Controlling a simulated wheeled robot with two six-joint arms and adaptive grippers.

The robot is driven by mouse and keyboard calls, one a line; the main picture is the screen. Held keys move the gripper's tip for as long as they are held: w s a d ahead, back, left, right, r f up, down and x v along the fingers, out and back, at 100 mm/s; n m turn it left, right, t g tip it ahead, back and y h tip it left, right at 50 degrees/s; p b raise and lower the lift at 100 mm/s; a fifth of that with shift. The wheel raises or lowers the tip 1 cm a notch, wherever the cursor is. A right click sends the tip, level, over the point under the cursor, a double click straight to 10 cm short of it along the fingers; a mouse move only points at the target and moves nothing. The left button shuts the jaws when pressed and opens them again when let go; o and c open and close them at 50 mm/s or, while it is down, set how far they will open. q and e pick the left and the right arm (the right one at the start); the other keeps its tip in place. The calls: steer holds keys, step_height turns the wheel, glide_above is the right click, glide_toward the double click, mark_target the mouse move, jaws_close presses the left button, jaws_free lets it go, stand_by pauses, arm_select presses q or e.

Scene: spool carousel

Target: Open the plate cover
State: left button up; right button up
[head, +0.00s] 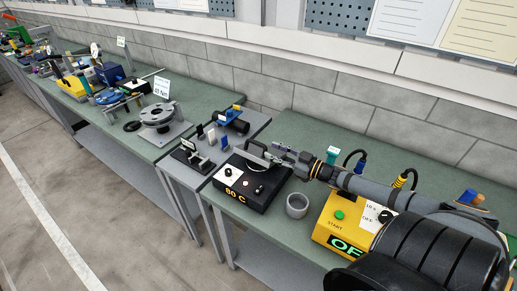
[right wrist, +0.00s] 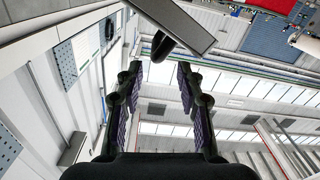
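My right gripper (head: 274,152) is above the back right of the box. In the right wrist view my right gripper (right wrist: 160,80) has its fingers apart with nothing between them. A dark grey bar (right wrist: 172,26) is just beyond the fingertips. My left gripper is not in view.
A grey cup (head: 297,205) stands right of the box, then a yellow control box (head: 338,225) with a green display. Left of it are small racks (head: 192,155) and a round metal fixture (head: 160,115). A block wall (head: 330,105) runs behind the benches.

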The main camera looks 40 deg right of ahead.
mark_target(259, 143)
steer(key=b+x, duration=0.2)
steer(key=x, duration=0.1)
steer(key=b+x, duration=0.1)
steer(key=x, duration=0.1)
steer(key=shift+w+d+f, duration=0.3)
steer(key=shift+f, duration=0.1)
steer(key=shift+w+a+r+b, duration=0.2)
steer(key=shift+w+a+b, duration=0.1)
steer(key=shift+w+a, duration=0.1)
steer(key=shift+w, duration=0.2)
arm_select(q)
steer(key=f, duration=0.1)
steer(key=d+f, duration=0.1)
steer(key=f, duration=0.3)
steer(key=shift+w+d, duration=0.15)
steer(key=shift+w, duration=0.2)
arm_select(e)
steer(key=shift+w, duration=0.25)
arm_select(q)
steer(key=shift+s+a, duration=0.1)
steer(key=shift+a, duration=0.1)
arm_select(e)
steer(key=shift+s+a, duration=0.15)
jaws_close()
